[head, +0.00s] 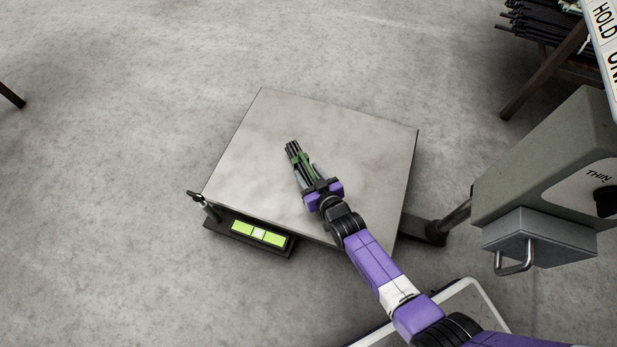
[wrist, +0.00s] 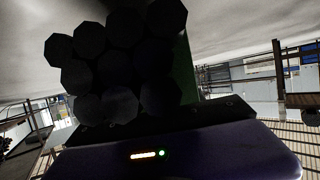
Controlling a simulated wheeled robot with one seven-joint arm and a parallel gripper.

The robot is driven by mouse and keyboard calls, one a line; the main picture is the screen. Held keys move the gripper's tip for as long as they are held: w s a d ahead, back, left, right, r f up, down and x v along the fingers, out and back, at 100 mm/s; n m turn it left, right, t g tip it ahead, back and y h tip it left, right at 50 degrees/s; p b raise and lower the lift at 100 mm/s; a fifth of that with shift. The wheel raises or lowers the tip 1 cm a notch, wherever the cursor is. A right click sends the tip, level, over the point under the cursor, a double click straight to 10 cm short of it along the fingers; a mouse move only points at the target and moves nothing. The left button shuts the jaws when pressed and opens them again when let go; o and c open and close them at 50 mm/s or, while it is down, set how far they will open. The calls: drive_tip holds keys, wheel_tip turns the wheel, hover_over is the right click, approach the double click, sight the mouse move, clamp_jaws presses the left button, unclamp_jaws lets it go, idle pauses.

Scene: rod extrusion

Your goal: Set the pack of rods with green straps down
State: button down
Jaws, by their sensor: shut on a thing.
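The pack of rods with green straps (head: 295,153) is a small bundle of dark rods, seen in the head view over the middle of a square metal platform (head: 260,130). My gripper (head: 309,177) is shut on the pack, its fingers on either side. In the wrist view the dark round rod ends (wrist: 115,60) fill the upper left, with a strip of green strap (wrist: 184,75) at their right. I cannot tell whether the pack touches the platform or hangs just above it.
A grey machine box (head: 545,160) stands at right. A rack with dark rods (head: 545,25) is at the top right. The platform around the pack is clear.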

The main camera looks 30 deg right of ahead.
drive_tip(key=shift+f, duration=0.65)
drive_tip(key=shift+r, duration=0.1)
drive_tip(key=c, duration=0.7)
unclamp_jaws()
drive_tip(key=shift+f, duration=0.2)
drive_tip(key=shift+r, duration=0.2)
drive_tip(key=p+v, duration=0.5)
drive_tip(key=v, duration=0.5)
drive_tip(key=shift+s+r+p, duration=0.2)
drive_tip(key=shift+p, duration=0.15)
drive_tip(key=shift+s+r, duration=0.2)
drive_tip(key=shift+s, duration=0.5)
